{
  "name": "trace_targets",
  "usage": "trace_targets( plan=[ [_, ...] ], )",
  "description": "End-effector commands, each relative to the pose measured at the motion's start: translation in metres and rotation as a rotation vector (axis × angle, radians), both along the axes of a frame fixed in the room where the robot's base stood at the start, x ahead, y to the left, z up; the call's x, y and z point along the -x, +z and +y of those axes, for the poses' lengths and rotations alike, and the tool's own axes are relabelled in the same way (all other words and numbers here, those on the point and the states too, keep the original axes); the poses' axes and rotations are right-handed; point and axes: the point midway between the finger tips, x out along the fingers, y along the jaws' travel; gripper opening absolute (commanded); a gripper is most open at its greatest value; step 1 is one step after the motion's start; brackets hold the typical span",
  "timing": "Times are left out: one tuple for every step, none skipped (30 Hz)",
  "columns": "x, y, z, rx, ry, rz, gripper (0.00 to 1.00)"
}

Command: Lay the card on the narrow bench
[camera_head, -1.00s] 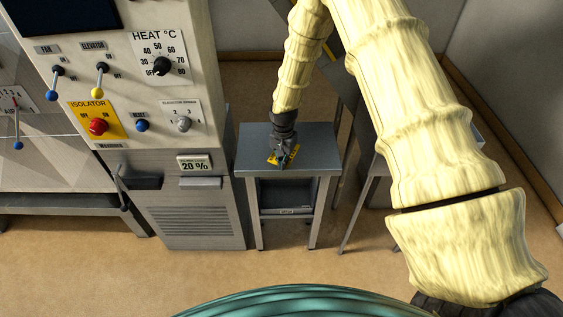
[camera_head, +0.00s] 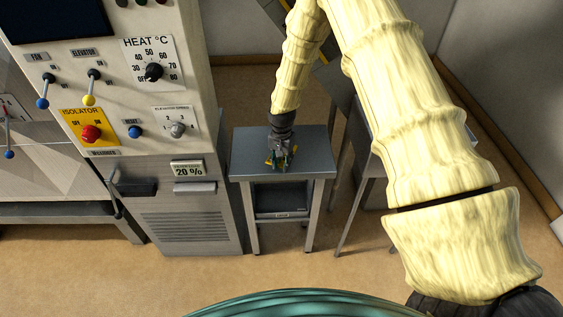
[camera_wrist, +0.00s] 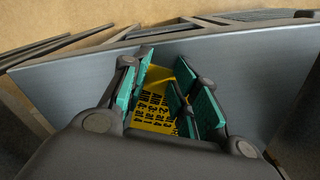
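The narrow bench (camera_head: 312,164) is a small grey metal table to the right of the control cabinet, and its top fills much of the wrist view (camera_wrist: 65,85). The yellow card (camera_wrist: 153,112) with black print lies between and beyond my fingers, seemingly flat on the bench top. My gripper (camera_head: 280,164) is low over the bench. In the wrist view its green-padded fingers (camera_wrist: 168,98) stand apart, with the card showing in the gap. The fingers hide parts of the card's edges, and in the head view the gripper covers most of it.
The control cabinet (camera_head: 190,220) with knobs and levers stands close on the bench's left. Another grey table (camera_head: 368,165) stands to the right, partly behind my arm. A dark box (camera_head: 280,198) sits under the bench top. The floor in front is clear.

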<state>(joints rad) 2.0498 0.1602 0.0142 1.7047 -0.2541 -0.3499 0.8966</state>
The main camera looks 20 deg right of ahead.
Motion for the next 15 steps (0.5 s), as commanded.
trace_targets(
  plan=[
    [0.001,-0.002,0.000,0.000,0.001,0.003,0.30],
    [0.001,-0.002,0.001,0.000,0.001,0.003,0.30],
    [0.001,-0.002,0.001,0.000,0.001,0.003,0.30],
    [0.001,-0.002,0.001,0.000,0.001,0.003,0.30],
    [0.002,-0.002,0.001,0.000,0.001,0.003,0.30],
    [0.002,-0.003,0.001,-0.001,0.001,0.004,0.30],
    [0.002,-0.002,0.001,-0.001,0.001,0.004,0.30],
    [0.002,-0.002,0.001,-0.001,0.001,0.004,0.30],
    [0.001,-0.001,0.001,-0.001,0.001,0.004,0.30],
    [0.001,0.000,0.001,0.000,0.001,0.003,0.30],
    [0.001,0.002,0.001,0.000,0.001,0.003,0.30],
    [0.001,0.005,0.001,0.000,0.001,0.003,0.30],
    [0.001,0.008,0.001,-0.001,0.000,0.002,0.30],
    [0.001,0.012,0.001,0.000,0.000,0.001,0.30],
    [0.000,0.017,0.001,0.000,0.000,0.000,0.30]
  ],
)
